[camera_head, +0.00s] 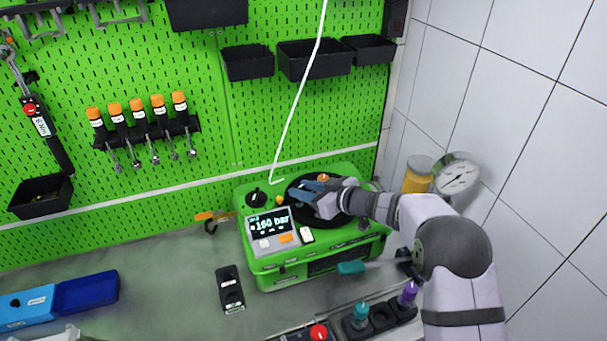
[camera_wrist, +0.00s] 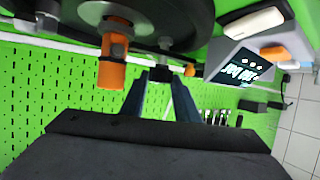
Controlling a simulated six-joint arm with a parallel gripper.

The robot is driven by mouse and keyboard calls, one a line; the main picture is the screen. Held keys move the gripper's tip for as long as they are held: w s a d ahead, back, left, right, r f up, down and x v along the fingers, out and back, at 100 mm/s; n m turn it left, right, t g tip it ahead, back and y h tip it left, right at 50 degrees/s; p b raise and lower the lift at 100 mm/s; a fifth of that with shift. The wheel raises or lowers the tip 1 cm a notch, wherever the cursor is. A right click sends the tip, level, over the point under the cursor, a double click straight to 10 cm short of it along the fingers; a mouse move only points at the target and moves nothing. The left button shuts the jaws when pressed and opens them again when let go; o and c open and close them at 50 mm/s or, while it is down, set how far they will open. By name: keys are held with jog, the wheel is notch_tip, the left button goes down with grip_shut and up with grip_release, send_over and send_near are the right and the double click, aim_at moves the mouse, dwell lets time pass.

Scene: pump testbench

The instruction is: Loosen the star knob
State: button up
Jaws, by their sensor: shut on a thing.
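The green pump (camera_head: 330,258) stands on the bench with a black round disc (camera_head: 348,222) on its top. My gripper (camera_head: 303,189) reaches over this disc from the right. In the wrist view, my gripper's blue fingers (camera_wrist: 160,84) converge on a small dark knob-like part (camera_wrist: 160,73) beside the disc's edge and are shut on it. It looks to be the star knob, but its star shape cannot be made out. In the head view the fingers hide it. Another black knob (camera_head: 256,198) sits on the pump's left top corner, apart from my gripper.
The pump's display (camera_head: 270,224) reads 160 bar. An orange fitting (camera_wrist: 111,62) stands out near my fingers in the wrist view. A white hose (camera_head: 299,95) rises behind the pump. A gauge (camera_head: 458,176) is at the right wall. A black device (camera_head: 230,289) lies at left.

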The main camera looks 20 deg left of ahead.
jog(key=shift+w+r+n+g+y+p, duration=0.15)
jog(key=shift+n+g+y+p, duration=0.15)
jog(key=shift+n+g+p, duration=0.75)
jog(key=shift+g, duration=0.35)
jog(key=o, duration=1)
jog(key=shift+o, duration=0.2)
jog(key=shift+d, duration=0.1)
jog(key=b+v, duration=0.3)
jog(key=v, duration=0.2)
jog(key=shift+d, duration=0.4)
jog(key=shift+d+r, duration=0.3)
jog(key=shift+d, duration=0.3)
